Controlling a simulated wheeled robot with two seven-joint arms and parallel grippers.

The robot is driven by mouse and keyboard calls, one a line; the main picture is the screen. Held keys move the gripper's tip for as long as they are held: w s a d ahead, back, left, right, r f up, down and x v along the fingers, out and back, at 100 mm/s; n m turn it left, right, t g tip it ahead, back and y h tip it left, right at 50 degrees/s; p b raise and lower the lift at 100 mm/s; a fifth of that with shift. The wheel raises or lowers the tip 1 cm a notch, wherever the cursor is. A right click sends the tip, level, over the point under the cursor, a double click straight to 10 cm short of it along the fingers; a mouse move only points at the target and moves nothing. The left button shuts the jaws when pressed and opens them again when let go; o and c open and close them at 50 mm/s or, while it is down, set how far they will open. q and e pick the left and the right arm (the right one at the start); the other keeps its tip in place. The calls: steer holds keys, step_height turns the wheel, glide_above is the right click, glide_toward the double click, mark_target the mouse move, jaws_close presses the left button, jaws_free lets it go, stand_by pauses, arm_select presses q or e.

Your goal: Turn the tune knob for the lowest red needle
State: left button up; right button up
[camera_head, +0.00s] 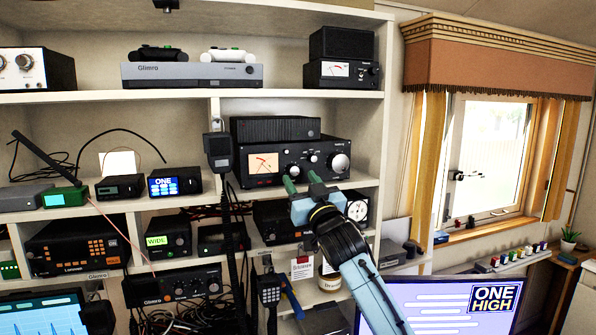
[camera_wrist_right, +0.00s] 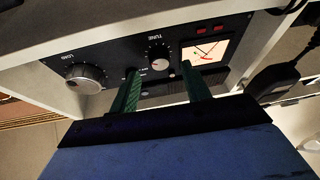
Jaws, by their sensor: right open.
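The black radio unit (camera_head: 300,145) on the middle shelf has a lit cream meter (camera_head: 264,164) with red needles, also seen in the right wrist view (camera_wrist_right: 206,50). In the head view the tune knob (camera_head: 293,171) is just above my fingertips. My right gripper (camera_head: 301,182) is open and empty. In the wrist view its green fingers (camera_wrist_right: 160,80) lie either side of the tune knob, with no visible contact. My left gripper is not in view.
A hand microphone (camera_head: 219,150) hangs on the post left of the unit, its cord running down. A round dial device (camera_head: 357,208) stands below right. Shelf boards surround the unit closely. A monitor (camera_head: 440,305) stands at the lower right.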

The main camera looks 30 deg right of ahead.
mark_target(293, 170)
steer(key=shift+x, duration=1.25)
steer(key=c, duration=1)
steer(key=shift+a+f+m, duration=0.1)
steer(key=shift+m, duration=0.2)
